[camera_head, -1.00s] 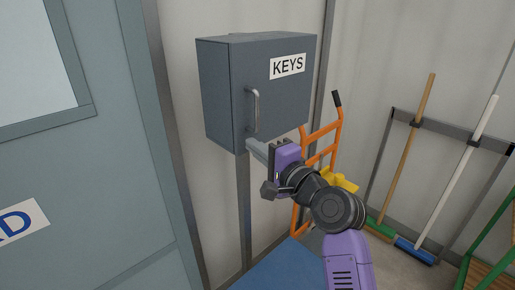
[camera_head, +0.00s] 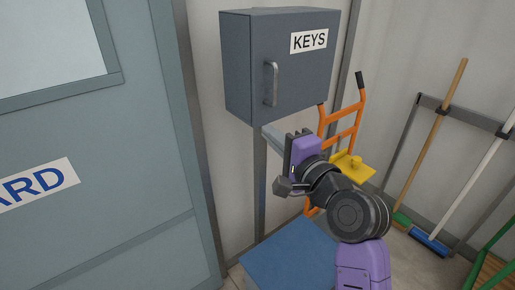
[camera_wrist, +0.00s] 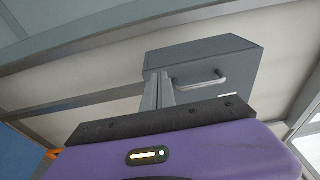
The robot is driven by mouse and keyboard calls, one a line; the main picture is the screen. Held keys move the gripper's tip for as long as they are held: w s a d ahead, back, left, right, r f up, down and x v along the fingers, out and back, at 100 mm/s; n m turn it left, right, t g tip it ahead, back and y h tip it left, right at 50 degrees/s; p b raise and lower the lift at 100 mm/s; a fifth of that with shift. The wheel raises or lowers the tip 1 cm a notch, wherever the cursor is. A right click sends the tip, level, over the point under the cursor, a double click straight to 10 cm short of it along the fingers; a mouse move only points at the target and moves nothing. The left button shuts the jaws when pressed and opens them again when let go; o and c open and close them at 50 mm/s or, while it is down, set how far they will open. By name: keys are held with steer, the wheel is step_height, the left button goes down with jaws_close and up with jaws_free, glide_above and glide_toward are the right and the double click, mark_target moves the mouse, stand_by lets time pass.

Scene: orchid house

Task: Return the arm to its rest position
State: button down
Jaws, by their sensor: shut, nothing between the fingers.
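My arm reaches up from the lower right in the head view. My gripper (camera_head: 298,135) is at its purple end, just below the grey key cabinet (camera_head: 277,62) in the picture. The jaws are shut and hold nothing. The cabinet door is shut, with a bar handle (camera_head: 270,84) and a KEYS label (camera_head: 308,41). In the wrist view, my gripper's fingers (camera_wrist: 159,90) are together, in front of the cabinet (camera_wrist: 205,60), whose handle (camera_wrist: 203,80) shows beyond them. No contact with the cabinet can be made out.
A blue-grey door (camera_head: 95,225) fills the left. An orange hand truck (camera_head: 345,125) with a yellow item (camera_head: 353,168) stands behind my arm. A rack (camera_head: 462,113) with a broom (camera_head: 431,150) is at the right. A flat blue surface (camera_head: 290,262) lies below my gripper.

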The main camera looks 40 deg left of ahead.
steer(key=s, duration=0.5)
steer(key=shift+s+a+b, duration=0.15)
steer(key=shift+s+b, duration=0.05)
steer(key=shift+b, duration=0.1)
